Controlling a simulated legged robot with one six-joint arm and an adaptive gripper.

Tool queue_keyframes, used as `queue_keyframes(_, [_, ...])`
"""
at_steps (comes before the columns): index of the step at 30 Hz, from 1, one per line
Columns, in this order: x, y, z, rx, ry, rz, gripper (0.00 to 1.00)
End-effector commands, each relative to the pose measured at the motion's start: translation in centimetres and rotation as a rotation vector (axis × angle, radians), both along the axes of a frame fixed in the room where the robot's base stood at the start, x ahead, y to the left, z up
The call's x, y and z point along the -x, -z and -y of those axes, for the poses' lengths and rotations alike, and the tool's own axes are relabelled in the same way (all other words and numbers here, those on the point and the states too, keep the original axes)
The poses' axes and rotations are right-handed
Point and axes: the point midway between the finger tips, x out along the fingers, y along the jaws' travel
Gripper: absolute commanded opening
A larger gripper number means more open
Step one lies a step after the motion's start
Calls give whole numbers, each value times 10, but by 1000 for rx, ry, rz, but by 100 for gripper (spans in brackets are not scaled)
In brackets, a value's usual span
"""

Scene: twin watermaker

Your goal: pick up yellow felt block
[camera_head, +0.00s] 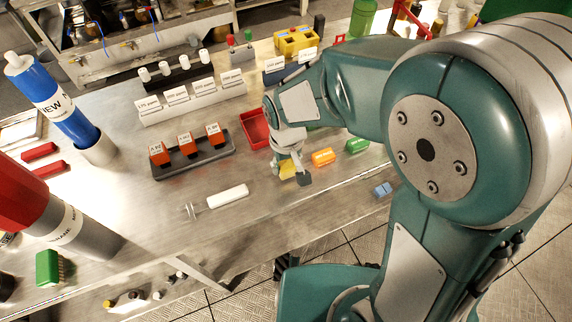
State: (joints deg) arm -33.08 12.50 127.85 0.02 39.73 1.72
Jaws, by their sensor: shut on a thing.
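The yellow felt block (287,169) shows only in part at the end of my gripper (291,177), near the middle of the metal bench. My gripper points down and is shut on the block. The jaws hide much of the block, and I cannot tell whether it touches the bench top.
An orange block (323,157) and a green block (356,145) lie close on the right; a blue block (383,189) lies near the front edge. A red tray (254,130) stands behind. A white-handled tool (227,196) and a dark rack (196,160) are left.

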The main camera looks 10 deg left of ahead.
Motion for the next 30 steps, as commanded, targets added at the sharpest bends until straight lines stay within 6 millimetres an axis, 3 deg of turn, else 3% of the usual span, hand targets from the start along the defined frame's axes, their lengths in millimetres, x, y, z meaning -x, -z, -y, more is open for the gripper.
queue_keyframes(3, [2,-23,1,-3,0,5,20])
queue_keyframes(13, [44,-80,27,-5,0,6,20])
queue_keyframes(21, [89,-102,54,-4,0,6,20])
queue_keyframes(30, [116,-115,70,-2,0,3,20])
